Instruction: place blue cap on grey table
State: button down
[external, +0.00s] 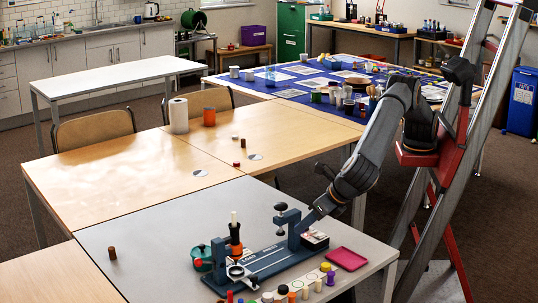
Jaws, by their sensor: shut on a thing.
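The grey table (140,235) stands in the foreground. My gripper (307,221) is low over its right half, close to the upright of a blue bench device (268,262). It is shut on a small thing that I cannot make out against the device. I cannot tell whether the gripper touches the device. No blue cap can be told apart for sure. A small purple-blue piece (331,278) stands in the row of small coloured pieces at the table's front edge.
A pink tray (347,258) lies right of the device, and a green pot (202,257) stands left of it. A brown cylinder (112,253) stands at the grey table's left. The table's left half is mostly clear. A wooden table (120,180) adjoins behind.

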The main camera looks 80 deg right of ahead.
notch_tip(320, 180, down, 13)
jog(key=shift+f+p, duration=0.1)
jog(key=shift+p, duration=0.5)
jog(key=shift+f, duration=0.1)
jog(key=c, duration=1.6)
grip_release()
jog(key=shift+r, duration=0.3)
jog(key=b+v, duration=0.1)
jog(key=v, duration=1)
jog(key=shift+s+a+r+b, duration=0.15)
jog(key=shift+s+r+b, duration=0.1)
jog(key=shift+s+b, duration=0.05)
